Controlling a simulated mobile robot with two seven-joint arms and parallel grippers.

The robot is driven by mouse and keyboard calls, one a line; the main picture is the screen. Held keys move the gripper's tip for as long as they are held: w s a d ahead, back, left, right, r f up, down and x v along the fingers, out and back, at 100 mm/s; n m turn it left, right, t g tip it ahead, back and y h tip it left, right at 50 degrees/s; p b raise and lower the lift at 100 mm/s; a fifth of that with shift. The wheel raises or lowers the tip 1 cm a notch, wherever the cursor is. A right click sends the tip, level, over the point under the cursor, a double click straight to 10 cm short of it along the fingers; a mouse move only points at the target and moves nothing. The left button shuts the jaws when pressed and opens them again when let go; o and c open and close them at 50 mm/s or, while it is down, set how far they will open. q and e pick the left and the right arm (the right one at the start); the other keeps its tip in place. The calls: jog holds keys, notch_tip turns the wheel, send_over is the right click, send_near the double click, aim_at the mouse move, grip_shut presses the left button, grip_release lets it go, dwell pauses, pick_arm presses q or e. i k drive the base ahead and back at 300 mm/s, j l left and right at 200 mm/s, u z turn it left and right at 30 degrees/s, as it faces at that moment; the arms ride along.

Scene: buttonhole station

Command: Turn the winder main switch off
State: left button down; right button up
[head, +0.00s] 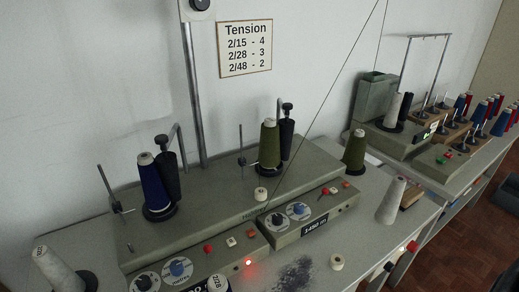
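The winder (215,215) is a long grey-green machine on the bench along the wall, carrying a navy cone (150,180) and an olive cone (270,145). Its left control panel has dials (178,268), a red knob (208,249), a pale square button (230,242) and a glowing red lamp (248,262). Its right panel has dials (298,210) and small red and pale buttons (335,189). A small box with a red light (411,246) is at the bench's front edge. I cannot tell which control is the main switch. Neither gripper is in view.
A loose olive cone (354,150), a pale cone (391,201) and a small pale spool (337,262) stand on the bench (365,235). Dark fluff (293,274) lies near the front. A second machine (400,135) and racks of spools are at right.

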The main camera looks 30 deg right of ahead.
aim_at(413, 247)
jog(key=z, duration=2.2)
jog(key=i+l+u, duration=0.25)
jog(key=i+l, duration=0.15)
jog(key=l, duration=0.15)
jog(key=k, duration=0.6)
jog(key=u, duration=0.5)
jog(key=i+l+u, duration=0.1)
jog(key=l+u, duration=0.15)
jog(key=u, duration=0.15)
jog(key=i+l+u, duration=0.1)
jog(key=l+u, duration=0.5)
jog(key=u, duration=0.2)
jog(key=l+u, duration=0.4)
jog(key=i+j, duration=0.05)
